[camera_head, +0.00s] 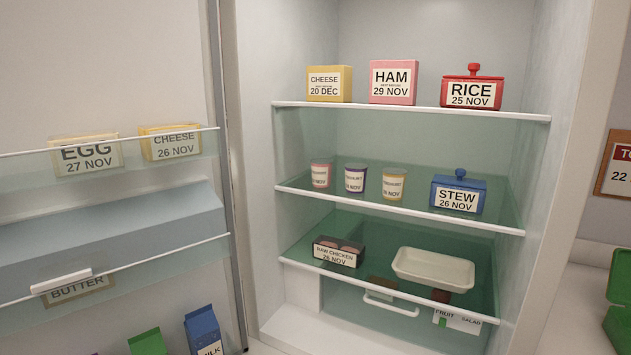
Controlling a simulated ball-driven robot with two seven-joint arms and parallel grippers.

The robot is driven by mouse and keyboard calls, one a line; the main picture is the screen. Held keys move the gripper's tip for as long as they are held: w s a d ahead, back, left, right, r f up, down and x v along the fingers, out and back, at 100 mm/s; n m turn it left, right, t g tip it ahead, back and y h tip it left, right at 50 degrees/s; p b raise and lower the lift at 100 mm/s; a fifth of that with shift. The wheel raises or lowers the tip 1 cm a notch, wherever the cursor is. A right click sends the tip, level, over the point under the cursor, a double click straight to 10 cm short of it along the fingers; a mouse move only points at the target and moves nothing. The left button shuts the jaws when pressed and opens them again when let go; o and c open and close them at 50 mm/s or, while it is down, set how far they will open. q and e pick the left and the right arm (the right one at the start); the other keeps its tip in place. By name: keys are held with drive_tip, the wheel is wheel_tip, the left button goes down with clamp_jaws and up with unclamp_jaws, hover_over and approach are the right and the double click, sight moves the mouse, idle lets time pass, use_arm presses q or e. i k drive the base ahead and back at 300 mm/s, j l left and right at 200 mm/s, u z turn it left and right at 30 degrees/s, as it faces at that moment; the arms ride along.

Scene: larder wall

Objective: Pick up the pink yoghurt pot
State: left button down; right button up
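The pink yoghurt pot (320,174) stands upright on the middle glass shelf (400,215) of the open fridge, leftmost of three pots in a row. It has a pale label facing me. A purple yoghurt pot (355,180) stands just to its right, and a yellow yoghurt pot (393,184) stands to the right of that. Neither of my grippers shows in the head view.
A blue stew box (458,195) stands right of the pots. The top shelf (420,110) holds cheese, ham and a red rice box (471,91). Raw chicken (338,252) and a white tray (433,268) are below. The open door's racks (110,273) flank the left.

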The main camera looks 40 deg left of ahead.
sight(321, 168)
drive_tip(key=j+u, duration=0.35)
drive_tip(key=j, duration=1.1)
